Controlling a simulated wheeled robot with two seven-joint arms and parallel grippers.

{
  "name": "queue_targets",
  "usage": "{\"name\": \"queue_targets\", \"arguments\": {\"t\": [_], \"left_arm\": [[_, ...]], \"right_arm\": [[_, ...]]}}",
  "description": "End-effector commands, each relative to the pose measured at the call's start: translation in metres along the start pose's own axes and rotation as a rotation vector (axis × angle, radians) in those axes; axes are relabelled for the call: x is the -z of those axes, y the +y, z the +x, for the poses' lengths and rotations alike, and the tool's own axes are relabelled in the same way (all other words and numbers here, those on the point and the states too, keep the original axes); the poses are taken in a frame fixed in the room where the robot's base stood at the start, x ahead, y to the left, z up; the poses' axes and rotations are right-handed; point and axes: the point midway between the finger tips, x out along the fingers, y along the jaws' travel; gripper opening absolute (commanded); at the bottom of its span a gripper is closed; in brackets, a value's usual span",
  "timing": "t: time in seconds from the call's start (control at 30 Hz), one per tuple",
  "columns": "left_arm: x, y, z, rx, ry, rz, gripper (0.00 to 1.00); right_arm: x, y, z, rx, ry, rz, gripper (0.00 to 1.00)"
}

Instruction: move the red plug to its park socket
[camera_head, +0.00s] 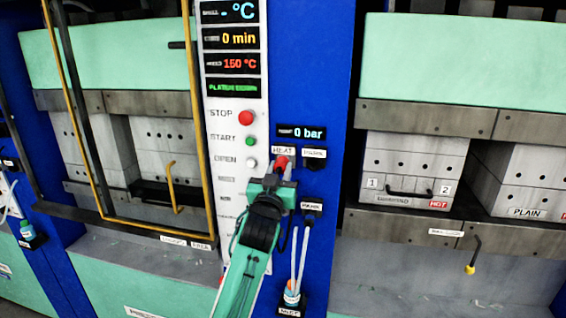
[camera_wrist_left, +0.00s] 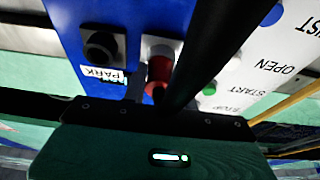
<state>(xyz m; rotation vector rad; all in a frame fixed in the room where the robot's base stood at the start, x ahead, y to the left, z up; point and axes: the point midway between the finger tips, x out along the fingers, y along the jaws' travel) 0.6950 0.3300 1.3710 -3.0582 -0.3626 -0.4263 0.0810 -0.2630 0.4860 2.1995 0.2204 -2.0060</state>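The red plug (camera_head: 282,161) sits in the socket under the HEAT label, on the blue column right of the control panel. It also shows in the left wrist view (camera_wrist_left: 159,70), against a pale socket plate. The park socket (camera_head: 315,162) is the black one just to its right, and appears at the plug's left in the wrist view (camera_wrist_left: 100,46), beside its PARK label. My left gripper (camera_head: 279,171) is at the red plug, with its fingers around or beside it. Whether they press on the plug is unclear. A thick dark bar hides part of the plug. My right gripper is not in view.
The control panel (camera_head: 231,150) with STOP and START buttons is close on the left. Below the sockets are a black connector (camera_head: 312,206) and a bottle (camera_head: 291,293) with pale tubes. A yellow-framed press guard (camera_head: 196,120) stands left, another press (camera_head: 425,117) right.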

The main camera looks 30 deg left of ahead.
Motion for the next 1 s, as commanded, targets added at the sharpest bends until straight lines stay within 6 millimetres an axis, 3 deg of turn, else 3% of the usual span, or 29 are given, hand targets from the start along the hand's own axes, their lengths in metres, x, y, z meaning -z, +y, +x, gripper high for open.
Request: {"name": "queue_targets", "arguments": {"t": [1.0], "left_arm": [[0.006,0.000,-0.021,0.000,0.000,0.000,0.04]], "right_arm": [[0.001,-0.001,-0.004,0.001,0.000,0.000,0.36]]}}
